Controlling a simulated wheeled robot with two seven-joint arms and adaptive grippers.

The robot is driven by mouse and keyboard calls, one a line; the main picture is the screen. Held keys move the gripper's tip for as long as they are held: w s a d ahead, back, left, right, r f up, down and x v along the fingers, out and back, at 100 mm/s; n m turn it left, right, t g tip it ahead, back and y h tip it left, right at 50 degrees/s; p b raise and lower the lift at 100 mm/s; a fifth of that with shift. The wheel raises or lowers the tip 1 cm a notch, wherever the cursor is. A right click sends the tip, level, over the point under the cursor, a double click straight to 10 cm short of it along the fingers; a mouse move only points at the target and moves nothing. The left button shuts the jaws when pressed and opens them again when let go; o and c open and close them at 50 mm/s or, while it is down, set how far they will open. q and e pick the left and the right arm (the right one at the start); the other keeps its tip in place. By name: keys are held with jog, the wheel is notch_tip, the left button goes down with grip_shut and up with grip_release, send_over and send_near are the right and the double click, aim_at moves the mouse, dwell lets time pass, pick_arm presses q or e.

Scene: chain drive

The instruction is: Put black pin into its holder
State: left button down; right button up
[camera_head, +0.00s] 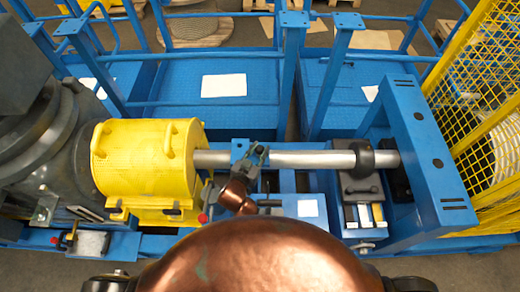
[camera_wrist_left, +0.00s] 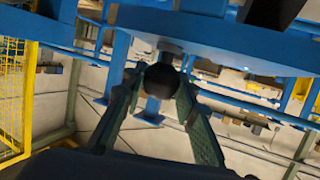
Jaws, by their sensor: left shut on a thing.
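My left gripper (camera_head: 258,152) is at the middle of the machine, in front of the silver shaft, with my copper-coloured wrist below it. In the left wrist view its two green-padded fingers close on a dark, round-ended thing, which looks like the black pin (camera_wrist_left: 160,80). The pin's far part is hidden there, and it is too small to make out in the head view. A blue upright bracket (camera_head: 240,148) stands by the shaft right next to the gripper. I cannot tell whether it is the pin's holder. My right gripper is not in view.
The silver shaft (camera_head: 310,159) runs from a yellow drum cover (camera_head: 142,158) to a blue frame (camera_head: 432,160), with a black collar (camera_head: 364,154) near its right end. Blue railings stand behind. A yellow mesh fence (camera_head: 485,80) is at right. A white sheet (camera_head: 224,85) lies on the blue platform.

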pick_arm(q)
jog(key=shift+f, duration=0.1)
jog(key=c, duration=1.5)
grip_release()
jog(key=shift+c, duration=0.2)
jog(key=shift+s+a+r, duration=0.1)
jog(key=shift+s+r, duration=0.15)
jog(key=v, duration=1.1)
jog(key=shift+s+a, duration=0.15)
jog(key=shift+s, duration=0.05)
jog(key=shift+r, duration=0.15)
